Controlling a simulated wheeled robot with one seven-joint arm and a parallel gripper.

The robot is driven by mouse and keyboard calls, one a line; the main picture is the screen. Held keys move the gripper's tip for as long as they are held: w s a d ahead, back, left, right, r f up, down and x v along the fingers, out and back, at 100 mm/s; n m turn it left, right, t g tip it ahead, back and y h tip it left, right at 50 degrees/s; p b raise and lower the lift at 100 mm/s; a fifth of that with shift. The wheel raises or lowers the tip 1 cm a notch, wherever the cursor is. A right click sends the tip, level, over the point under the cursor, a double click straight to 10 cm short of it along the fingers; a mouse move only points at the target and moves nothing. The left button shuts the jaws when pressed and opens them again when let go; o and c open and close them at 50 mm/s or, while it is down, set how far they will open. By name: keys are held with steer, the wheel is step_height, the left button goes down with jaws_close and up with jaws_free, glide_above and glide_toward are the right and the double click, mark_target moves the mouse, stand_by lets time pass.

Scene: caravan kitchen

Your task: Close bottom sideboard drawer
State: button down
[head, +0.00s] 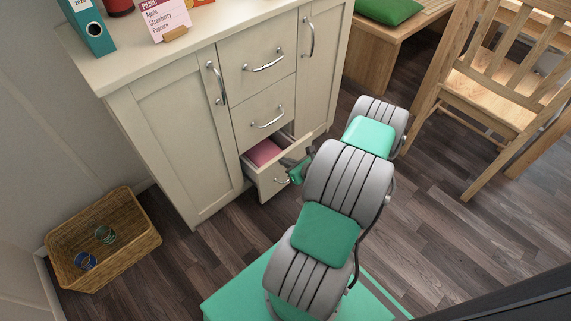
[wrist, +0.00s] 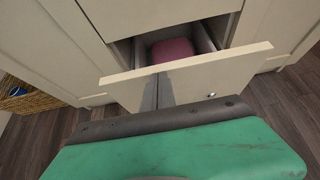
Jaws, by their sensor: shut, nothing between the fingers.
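The bottom drawer (head: 270,187) of the cream sideboard (head: 172,130) stands partly open, with a pink item (head: 264,152) inside. In the wrist view the drawer front (wrist: 195,77) spans the picture, with the pink item (wrist: 172,50) behind it. My gripper (head: 297,172) is shut and empty, at the right part of the drawer front beside its handle (head: 281,180). I cannot tell whether it touches the front.
The two drawers above and both cupboard doors are shut. A wicker basket (head: 104,238) stands on the floor at the left, and it also shows in the wrist view (wrist: 32,99). A wooden chair (head: 487,95) and a bench (head: 385,48) stand at the right.

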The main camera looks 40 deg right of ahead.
steer(key=shift+w, duration=0.1)
steer(key=w, duration=0.7)
steer(key=shift+w, duration=0.3)
steer(key=shift+a, duration=0.1)
